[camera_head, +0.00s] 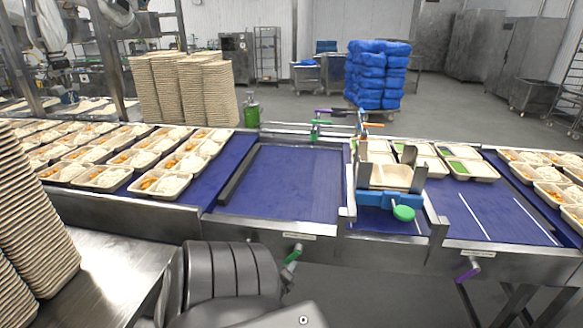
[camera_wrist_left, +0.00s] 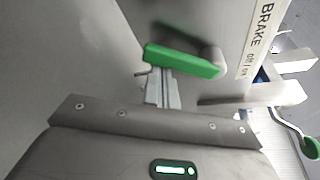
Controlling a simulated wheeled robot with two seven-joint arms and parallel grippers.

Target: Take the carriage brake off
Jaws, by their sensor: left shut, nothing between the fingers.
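The green brake lever (camera_head: 294,253) is on the front of the conveyor frame, under a white label. In the left wrist view the green lever (camera_wrist_left: 183,61) sits just beyond my fingertips, beside a label (camera_wrist_left: 262,30) reading "BRAKE off/on". My left gripper (camera_wrist_left: 162,88) is shut and empty, its tips close to the lever; I cannot tell whether they touch it. In the head view my left arm mostly hides this gripper. The carriage (camera_head: 388,200), blue with a green knob (camera_head: 403,213), stands over the belt and holds trays. My right gripper is not in view.
A purple lever (camera_head: 467,272) is on the conveyor front further right. Filled trays (camera_head: 160,184) cover the left belt, and stacked empty trays (camera_head: 30,215) stand at the left edge. The blue belt section (camera_head: 285,180) left of the carriage is bare.

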